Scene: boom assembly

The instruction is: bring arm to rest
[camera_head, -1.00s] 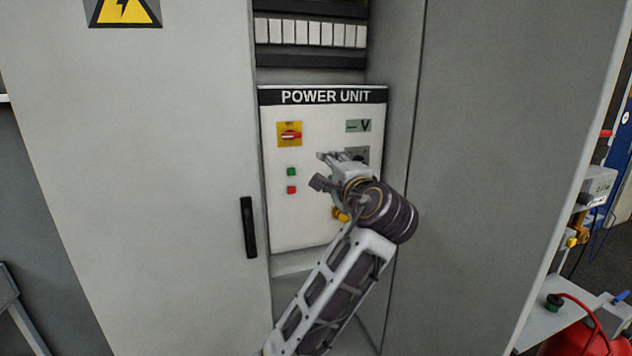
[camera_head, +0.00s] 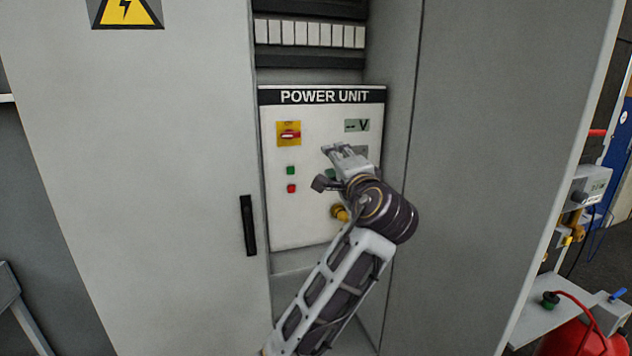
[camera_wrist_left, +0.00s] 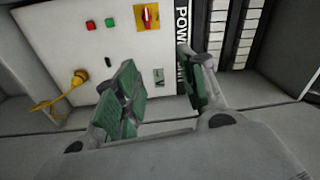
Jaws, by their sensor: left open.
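My left arm reaches up in front of the power unit panel (camera_head: 300,220) in the head view. My left gripper (camera_head: 328,165) is open and empty, in front of the panel's right half, partly covering it. In the left wrist view the two green-padded fingers (camera_wrist_left: 165,92) stand apart with nothing between them. The panel also shows in the left wrist view (camera_wrist_left: 55,35), turned on its side. My right gripper is in neither view.
The panel carries a red-yellow rotary switch (camera_head: 289,134), a green button (camera_head: 290,170), a red button (camera_head: 291,188) and a yellow plug (camera_head: 340,213). Cabinet doors stand at left (camera_head: 150,180) and right (camera_head: 500,150). A red tank (camera_head: 580,340) is at lower right.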

